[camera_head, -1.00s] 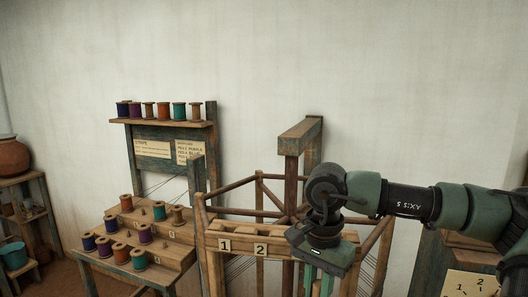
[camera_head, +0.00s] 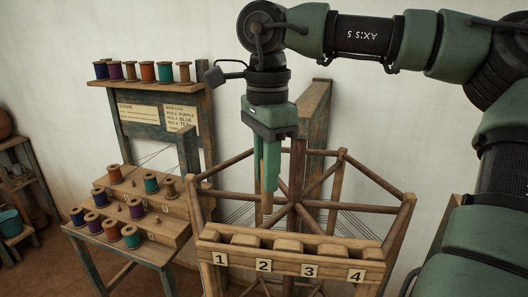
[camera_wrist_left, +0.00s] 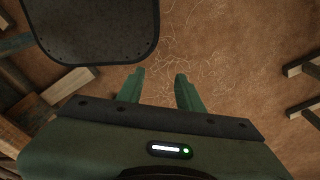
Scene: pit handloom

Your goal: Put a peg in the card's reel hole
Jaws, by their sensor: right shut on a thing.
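My right gripper (camera_head: 266,188) is shut on a slim wooden peg (camera_head: 267,204), whose pale lower end shows under the fingertips. It hangs upright above and behind the wooden rail (camera_head: 290,262) with number plates 1, 2, 3 and 4. The rail has several openings along its top; whether pegs lie in them is unclear. A card (camera_head: 180,119) on the rack board carries small text with peg numbers and colours. Reels stand on a stepped stand (camera_head: 160,232) at the left; its bare spots are too small to read. My left gripper (camera_wrist_left: 159,86) is open and empty over brown floor.
A shelf (camera_head: 150,86) with several coloured reels tops the rack at the left. A wooden frame with spokes (camera_head: 345,180) and stretched threads stands behind the rail. A post (camera_head: 310,120) rises just right of my right gripper.

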